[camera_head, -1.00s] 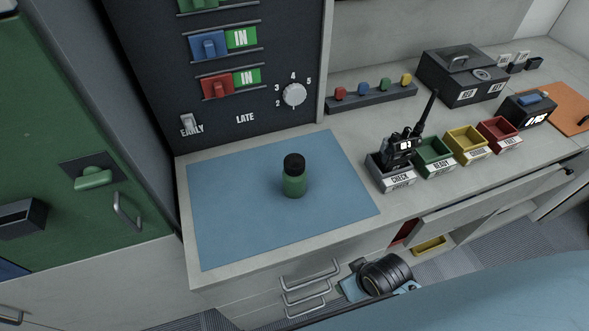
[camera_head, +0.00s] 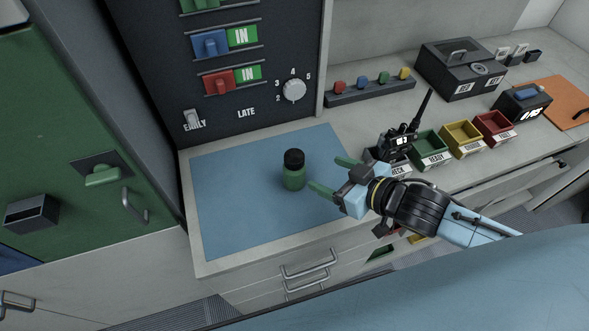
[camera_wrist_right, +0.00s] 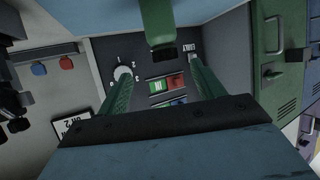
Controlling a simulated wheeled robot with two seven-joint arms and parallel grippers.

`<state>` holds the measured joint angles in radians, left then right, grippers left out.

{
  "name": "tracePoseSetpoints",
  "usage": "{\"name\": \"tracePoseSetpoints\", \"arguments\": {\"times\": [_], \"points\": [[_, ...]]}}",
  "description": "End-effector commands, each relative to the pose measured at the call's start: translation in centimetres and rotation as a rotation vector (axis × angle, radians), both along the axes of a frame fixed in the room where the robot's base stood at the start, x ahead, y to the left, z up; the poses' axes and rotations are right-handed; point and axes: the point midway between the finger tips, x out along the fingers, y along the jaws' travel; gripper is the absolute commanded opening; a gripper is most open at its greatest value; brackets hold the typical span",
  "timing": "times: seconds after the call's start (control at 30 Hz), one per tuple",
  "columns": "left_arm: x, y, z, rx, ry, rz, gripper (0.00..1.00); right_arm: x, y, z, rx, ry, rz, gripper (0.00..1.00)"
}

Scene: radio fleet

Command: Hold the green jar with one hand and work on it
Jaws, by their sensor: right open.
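The green jar (camera_head: 294,172) with a black lid stands upright on the blue mat (camera_head: 225,215) in the head view. My right gripper (camera_head: 327,175) is just to the right of the jar, open, its two green fingers pointing toward it and apart from it. In the right wrist view the jar (camera_wrist_right: 156,20) shows at the top, between and beyond the two green fingers (camera_wrist_right: 160,85). My left gripper is not in view.
A radio (camera_head: 397,143) stands in a tray right of the mat, close to my right gripper. Green (camera_head: 432,145), yellow (camera_head: 461,133) and red (camera_head: 493,122) bins follow along the counter. A dark panel (camera_head: 150,60) with switches rises behind the mat. The mat's left part is clear.

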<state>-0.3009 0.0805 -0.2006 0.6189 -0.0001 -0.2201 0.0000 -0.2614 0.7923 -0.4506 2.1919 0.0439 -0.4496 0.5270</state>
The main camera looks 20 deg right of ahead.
Motion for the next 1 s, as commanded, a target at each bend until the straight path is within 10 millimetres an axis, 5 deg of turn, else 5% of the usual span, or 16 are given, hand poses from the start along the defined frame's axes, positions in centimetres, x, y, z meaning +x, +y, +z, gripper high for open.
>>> {"name": "tracePoseSetpoints", "arguments": {"times": [0.2, 0.6, 1.0], "points": [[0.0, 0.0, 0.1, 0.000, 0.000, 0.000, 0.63, 0.8, 0.6, 0.6, 0.034, -0.029, 0.045, 0.68], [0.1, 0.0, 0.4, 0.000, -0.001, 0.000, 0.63, 5.8, 3.7, -1.8, 0.033, -0.028, 0.044, 0.68], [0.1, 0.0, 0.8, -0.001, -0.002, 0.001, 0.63, 8.4, 5.3, -3.2, 0.032, -0.027, 0.044, 0.68]]}}
